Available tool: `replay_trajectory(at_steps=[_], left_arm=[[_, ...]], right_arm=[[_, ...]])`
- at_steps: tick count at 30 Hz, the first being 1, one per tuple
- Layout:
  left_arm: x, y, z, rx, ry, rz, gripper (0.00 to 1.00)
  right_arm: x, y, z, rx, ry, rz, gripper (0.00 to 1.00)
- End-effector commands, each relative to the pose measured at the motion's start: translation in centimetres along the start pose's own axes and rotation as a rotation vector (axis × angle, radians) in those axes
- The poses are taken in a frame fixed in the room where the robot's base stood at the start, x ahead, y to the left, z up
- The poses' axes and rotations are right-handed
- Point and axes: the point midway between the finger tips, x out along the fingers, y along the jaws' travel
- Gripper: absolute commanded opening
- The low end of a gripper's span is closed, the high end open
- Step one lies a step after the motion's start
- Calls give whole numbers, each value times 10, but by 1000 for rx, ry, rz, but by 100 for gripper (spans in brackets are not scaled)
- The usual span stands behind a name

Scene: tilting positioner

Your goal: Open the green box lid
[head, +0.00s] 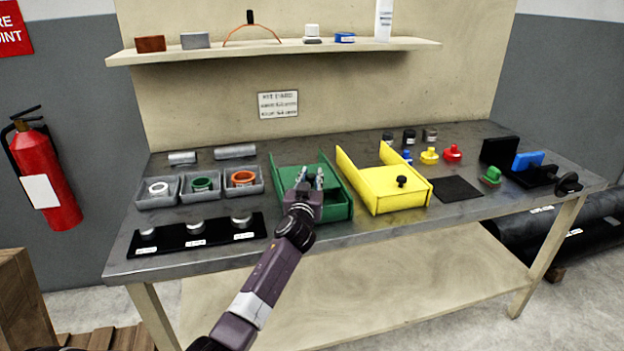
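The green box (340,209) stands near the middle of the workbench, with raised side walls and a flat green lid panel (288,181) between them. My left gripper (311,177) is over this lid, its two fingers apart with a gap between them. The gripper and wrist cover the front middle of the lid, so any knob there is hidden. I cannot tell whether the fingers touch the lid. My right gripper is not in view.
A yellow box (386,204) with a black knob (402,181) stands close on the right. Grey bins with rings (201,186) and a black strip with metal pieces (197,234) are on the left. A black mat (456,189) lies right. A shelf (280,49) hangs above.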

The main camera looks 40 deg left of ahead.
Motion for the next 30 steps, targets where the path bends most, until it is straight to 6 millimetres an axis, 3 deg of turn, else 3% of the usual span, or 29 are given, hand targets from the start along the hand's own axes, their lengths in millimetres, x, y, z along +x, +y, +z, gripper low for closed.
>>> replay_trajectory(at_steps=[5,17,30], left_arm=[[0,0,0,0,-1,0,39],[-7,0,1,0,0,1,39],[-77,1,2,-2,-2,1,39]], right_arm=[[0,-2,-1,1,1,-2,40],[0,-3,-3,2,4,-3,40],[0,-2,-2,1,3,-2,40]])
